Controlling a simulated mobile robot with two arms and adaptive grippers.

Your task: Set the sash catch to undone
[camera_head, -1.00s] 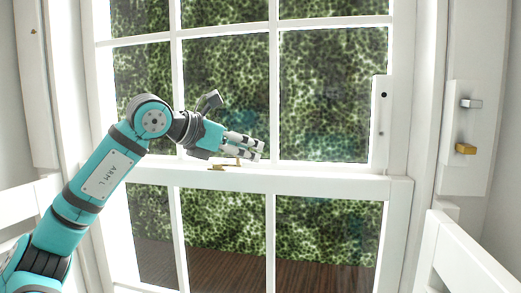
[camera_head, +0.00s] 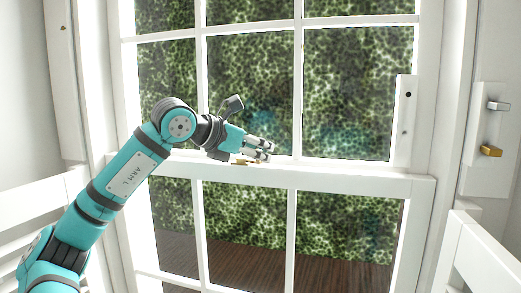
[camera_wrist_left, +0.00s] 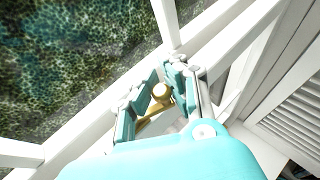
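The sash catch (camera_head: 240,162) is a small brass piece on the white meeting rail of the window. In the left wrist view the catch (camera_wrist_left: 159,94) shows a round brass knob and a brass arm running toward the lower left. My left gripper (camera_head: 269,150) is at the rail, just above and right of the visible brass. In the left wrist view my left gripper (camera_wrist_left: 164,76) has its fingers apart on either side of the knob. I cannot tell whether a finger touches it. My right gripper is not in view.
The white meeting rail (camera_head: 340,174) crosses the window, with panes above and below. A white upright piece (camera_head: 404,130) stands at the right of the sash. A silver latch (camera_head: 499,106) and a brass latch (camera_head: 490,151) are on the right wall. White slatted furniture flanks both sides.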

